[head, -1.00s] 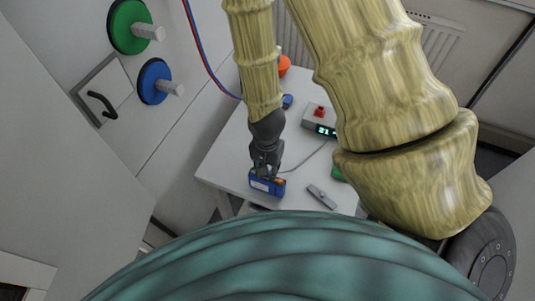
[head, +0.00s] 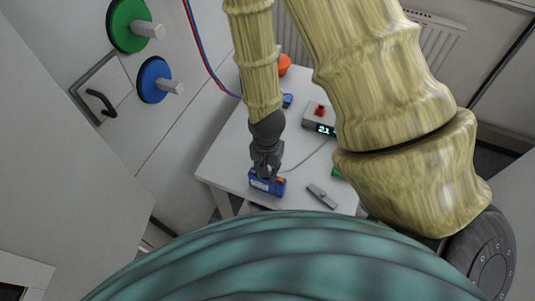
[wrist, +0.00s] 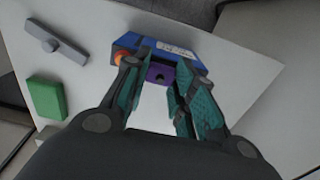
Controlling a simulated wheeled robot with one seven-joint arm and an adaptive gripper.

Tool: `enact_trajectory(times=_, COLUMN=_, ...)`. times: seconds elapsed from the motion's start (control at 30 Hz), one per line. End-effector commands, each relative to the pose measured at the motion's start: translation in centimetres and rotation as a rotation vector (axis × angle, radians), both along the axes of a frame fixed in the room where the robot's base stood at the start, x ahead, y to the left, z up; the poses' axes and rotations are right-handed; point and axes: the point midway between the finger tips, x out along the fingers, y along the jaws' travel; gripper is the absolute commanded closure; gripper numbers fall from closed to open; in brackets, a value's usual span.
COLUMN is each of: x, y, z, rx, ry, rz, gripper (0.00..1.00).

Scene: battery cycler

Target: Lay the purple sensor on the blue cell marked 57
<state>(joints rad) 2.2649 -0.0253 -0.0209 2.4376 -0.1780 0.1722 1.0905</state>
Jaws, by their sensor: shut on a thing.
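My gripper (wrist: 158,86) is shut on the purple sensor (wrist: 159,73), which shows between its fingertips in the wrist view. The sensor is right against or just above the near side of a blue cell (wrist: 186,58); I cannot tell whether they touch. The cell has a white label, too small to read, and an orange end. In the head view the blue cell (head: 266,186) lies near the front edge of the table, with my gripper (head: 265,171) just over it. The sensor cannot be made out there.
The white table (head: 228,160) also bears a grey bar (head: 321,196), a green block (wrist: 47,97), a smaller blue item (head: 287,100), an orange object (head: 284,64) and a device with a lit display (head: 325,130). A cable runs behind my gripper. The table's left side is clear.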

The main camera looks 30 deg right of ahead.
Motion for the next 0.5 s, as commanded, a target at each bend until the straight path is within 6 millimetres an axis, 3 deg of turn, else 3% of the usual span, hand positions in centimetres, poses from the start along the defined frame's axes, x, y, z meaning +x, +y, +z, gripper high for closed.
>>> enact_trajectory(times=0.3, x=0.00, y=0.01, z=-0.33, rx=0.000, ry=0.000, rz=0.000, gripper=0.96)
enact_trajectory(times=0.33, x=0.01, y=0.02, z=-0.32, rx=0.000, ry=0.000, rz=0.000, gripper=0.72)
enact_trajectory(times=0.47, x=0.01, y=0.02, z=-0.29, rx=0.000, ry=0.000, rz=0.000, gripper=0.49)
enact_trajectory(times=0.5, x=0.01, y=0.02, z=-0.29, rx=0.000, ry=0.000, rz=0.000, gripper=0.49)
